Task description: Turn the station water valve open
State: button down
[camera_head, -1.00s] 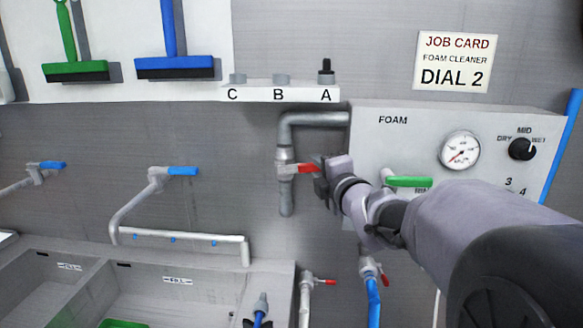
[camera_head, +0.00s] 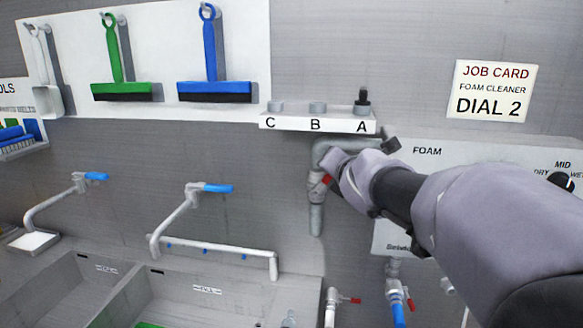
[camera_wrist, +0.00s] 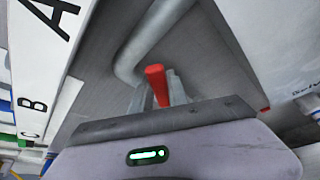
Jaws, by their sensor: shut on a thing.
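The red valve handle (camera_head: 319,188) is on the grey vertical pipe (camera_head: 316,218) left of the foam box. Only a short part of it shows in the head view, slanting beside the pipe; the rest is behind my gripper. My gripper (camera_head: 331,172) is at the handle, coming from the right. In the wrist view the red handle (camera_wrist: 156,80) stands between the two fingers of my gripper (camera_wrist: 165,90), which are shut on it. The grey pipe bends just beyond.
A white shelf (camera_head: 290,122) marked C, B, A is just above my gripper. The foam box (camera_head: 480,150) is on the right, partly behind my arm. Sinks (camera_head: 215,295) and blue-handled taps (camera_head: 217,188) are lower left. Other red-handled valves (camera_head: 349,300) sit below.

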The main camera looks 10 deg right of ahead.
jog(key=shift+w+a+r+n+h, duration=0.1)
jog(key=shift+a+r+n+h, duration=0.05)
jog(key=shift+a+n+h, duration=0.2)
dwell(0.4)
jog(key=c, duration=1.3)
grip_release()
jog(key=shift+r, duration=0.1)
jog(key=p+v, duration=0.7)
jog(key=v, duration=1)
jog(key=shift+r+p, duration=0.25)
jog(key=shift+p, duration=0.05)
